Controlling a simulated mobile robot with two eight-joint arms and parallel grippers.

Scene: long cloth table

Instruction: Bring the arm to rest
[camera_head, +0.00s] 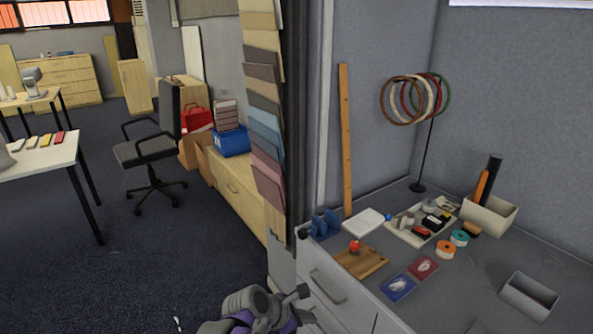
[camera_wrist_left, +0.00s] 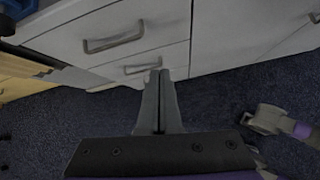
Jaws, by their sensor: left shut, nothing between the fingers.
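My left arm comes in at the bottom of the head view, in grey and purple, with its left gripper (camera_head: 302,293) low beside the white drawer front. In the left wrist view the two dark fingers of the left gripper (camera_wrist_left: 160,74) lie together, with nothing between them. They point toward the drawer fronts and show no contact that I can make out. My right gripper does not show in either view.
The grey worktop (camera_head: 455,285) holds a wooden board (camera_head: 361,262) with a red knob, a tray of small items (camera_head: 420,226) and a hoop stand (camera_head: 428,140). Drawer handles (camera_wrist_left: 113,40) stick out near the gripper. Open carpet (camera_head: 150,255) lies to the left.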

